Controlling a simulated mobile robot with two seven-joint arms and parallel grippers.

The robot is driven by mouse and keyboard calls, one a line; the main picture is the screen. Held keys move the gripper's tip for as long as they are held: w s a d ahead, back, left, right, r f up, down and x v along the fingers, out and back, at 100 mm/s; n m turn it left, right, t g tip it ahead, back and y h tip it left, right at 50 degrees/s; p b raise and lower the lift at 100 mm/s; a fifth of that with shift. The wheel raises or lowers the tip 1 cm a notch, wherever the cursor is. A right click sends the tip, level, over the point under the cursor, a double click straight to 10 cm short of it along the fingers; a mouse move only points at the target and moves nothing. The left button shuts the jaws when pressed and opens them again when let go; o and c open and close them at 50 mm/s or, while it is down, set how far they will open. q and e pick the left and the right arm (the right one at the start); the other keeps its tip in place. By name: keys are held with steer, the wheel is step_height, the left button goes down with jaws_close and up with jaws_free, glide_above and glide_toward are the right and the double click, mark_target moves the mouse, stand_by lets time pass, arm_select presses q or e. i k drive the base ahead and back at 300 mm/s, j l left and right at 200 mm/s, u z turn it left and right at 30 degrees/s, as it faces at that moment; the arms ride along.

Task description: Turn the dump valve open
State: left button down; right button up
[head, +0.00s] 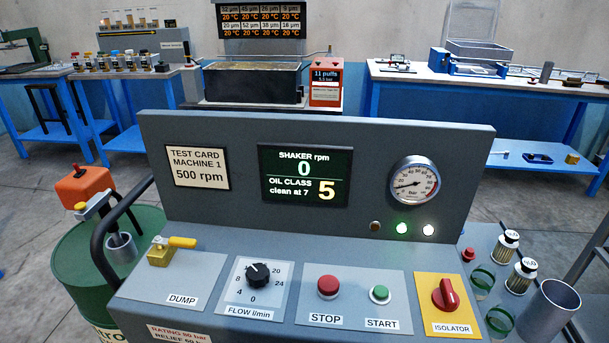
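The dump valve (160,256) is a brass body at the left end of the grey console's sloping panel, behind the label DUMP (183,299). Its yellow lever handle (182,242) points to the right from the top of the body, roughly along the panel's width. Nothing touches the valve or its handle. Neither of my grippers shows in the head view.
Right of the valve are the flow knob (258,275), red STOP button (327,285), green START button (380,293) and red isolator knob (446,294). A black curved rail (97,243) borders the console's left side, beside a green drum (75,262). The display (304,176) reads 0 rpm.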

mark_target(160, 242)
steer(key=k+j+z, duration=0.15)
steer(key=j, duration=0.2)
steer(key=k+j+z, duration=0.2)
steer(key=j, duration=0.15)
steer(key=k+j+z, duration=0.15)
steer(key=j, duration=0.15)
steer(key=i+j+z, duration=0.15)
steer(key=i, duration=0.15)
